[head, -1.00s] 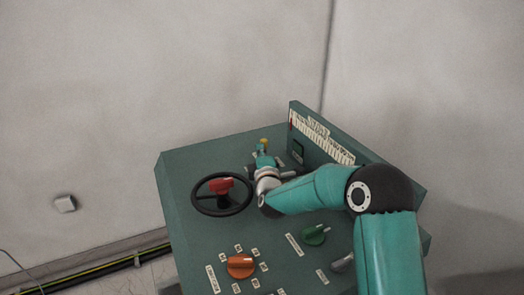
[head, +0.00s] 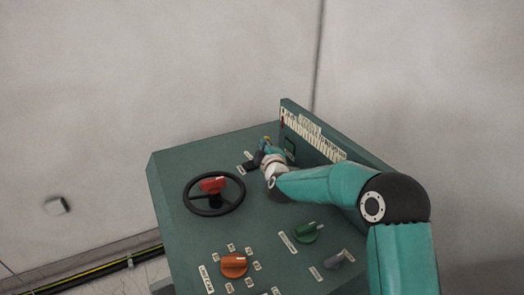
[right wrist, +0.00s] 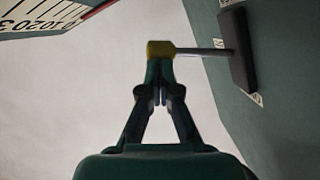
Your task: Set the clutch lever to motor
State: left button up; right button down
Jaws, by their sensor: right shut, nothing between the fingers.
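The clutch lever appears to be the yellow-tipped lever; in the right wrist view its yellow knob (right wrist: 160,49) sits on a silver rod from a black base (right wrist: 237,48) on the green panel. My right gripper (right wrist: 160,88) is shut, its fingertips just beside the knob and overlapping it in the picture. I cannot tell whether they touch. In the head view my right gripper (head: 269,148) is at the back of the panel. It hides most of the lever; a small yellow spot shows by its tip. My left gripper is not in view.
The green console (head: 185,239) carries a black handwheel (head: 201,212) with a red handle, an orange knob (head: 234,265), a green knob (head: 306,232) and a grey knob (head: 339,259). A raised back plate (head: 318,135) with a scale stands close to the right gripper.

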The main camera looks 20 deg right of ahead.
dwell(0.3)
jog(key=shift+s+a+r+p, duration=0.2)
jog(key=shift+a+r+p, duration=0.1)
jog(key=shift+a+p, duration=0.05)
jog(key=a+b+v, duration=0.1)
jog(key=v, duration=1.1)
jog(key=shift+a+r, duration=0.3)
jog(key=shift+a, duration=0.05)
jog(key=shift+w, duration=0.15)
